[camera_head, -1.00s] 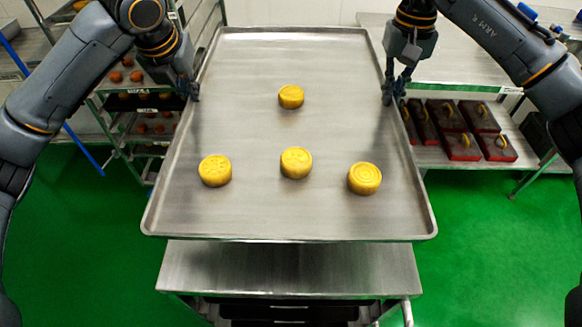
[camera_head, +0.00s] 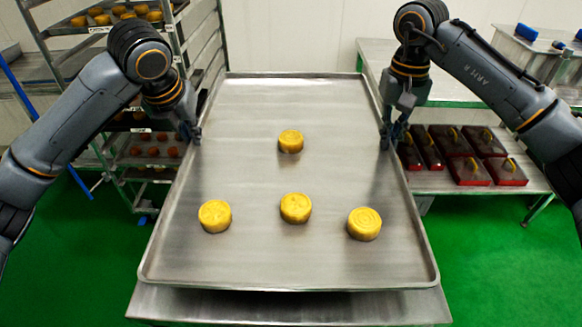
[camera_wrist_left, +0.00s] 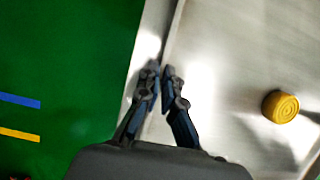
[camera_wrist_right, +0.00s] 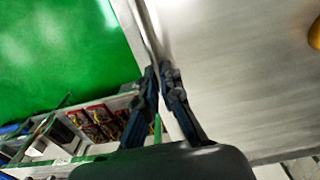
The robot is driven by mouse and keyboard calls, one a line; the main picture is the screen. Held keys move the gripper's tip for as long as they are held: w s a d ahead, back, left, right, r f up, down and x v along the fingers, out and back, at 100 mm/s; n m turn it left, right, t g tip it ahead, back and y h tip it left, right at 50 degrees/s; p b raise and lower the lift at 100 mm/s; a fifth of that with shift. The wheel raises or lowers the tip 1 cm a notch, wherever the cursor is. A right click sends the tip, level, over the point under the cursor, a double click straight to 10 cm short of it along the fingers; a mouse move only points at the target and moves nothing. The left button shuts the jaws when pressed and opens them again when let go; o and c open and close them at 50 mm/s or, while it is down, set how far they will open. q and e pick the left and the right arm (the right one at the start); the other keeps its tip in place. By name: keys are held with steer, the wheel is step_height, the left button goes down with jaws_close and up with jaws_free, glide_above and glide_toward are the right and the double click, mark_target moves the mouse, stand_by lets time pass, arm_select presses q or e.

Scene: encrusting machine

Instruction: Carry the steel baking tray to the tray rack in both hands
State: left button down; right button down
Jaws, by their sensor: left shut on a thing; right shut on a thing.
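The steel baking tray (camera_head: 290,255) fills the middle of the head view, with several yellow round cakes (camera_head: 295,207) on it. My left gripper (camera_head: 192,134) is shut on the tray's left rim; the left wrist view shows its fingers (camera_wrist_left: 160,75) on either side of the rim. My right gripper (camera_head: 388,140) is shut on the right rim; its fingers (camera_wrist_right: 160,75) pinch the rim in the right wrist view. The tray rack (camera_head: 128,190) stands at the left, with filled trays on its levels, partly hidden by my left arm.
A steel table (camera_head: 290,305) is below the tray's near edge; I cannot tell the gap. A bench (camera_head: 460,95) at the right has red boxes (camera_head: 465,170) on its lower shelf. Green floor (camera_head: 500,270) is open at the right and left front.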

mark_target(193, 150)
arm_select(q)
steer(key=shift+f, duration=0.1)
arm_select(e)
steer(key=shift+f, duration=0.15)
